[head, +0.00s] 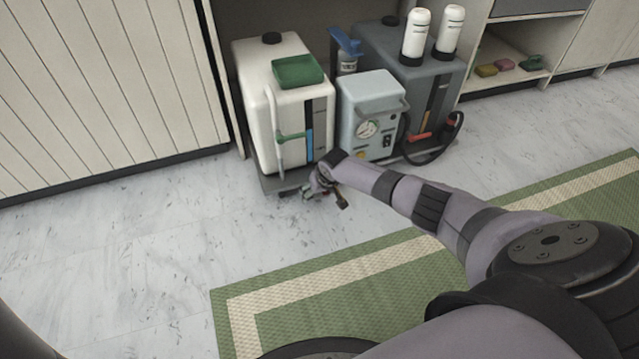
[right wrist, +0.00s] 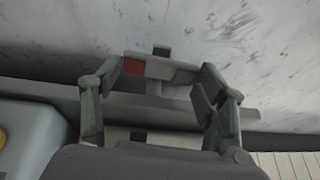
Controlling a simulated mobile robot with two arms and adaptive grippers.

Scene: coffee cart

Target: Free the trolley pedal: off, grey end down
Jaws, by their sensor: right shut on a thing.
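The trolley (head: 270,184) is a low dark platform that bears a white tank, a pale blue machine and a dark tank. Its edge also shows in the right wrist view (right wrist: 40,88). My right gripper (head: 317,190) is low at the trolley's front edge. In the right wrist view the pedal (right wrist: 158,69) lies between the fingers, with a red patch at its left end and grey at its right. The right gripper (right wrist: 163,84) is shut on it. In the head view the gripper mostly hides the pedal. I cannot tell which end is lower. My left gripper is out of view.
The white tank (head: 285,110) carries a green tray (head: 298,70). The blue machine (head: 372,105) has a gauge, and a black hose (head: 445,150) loops at the right. A green mat (head: 330,295) covers the near floor. Bare floor (head: 130,240) is clear on the left.

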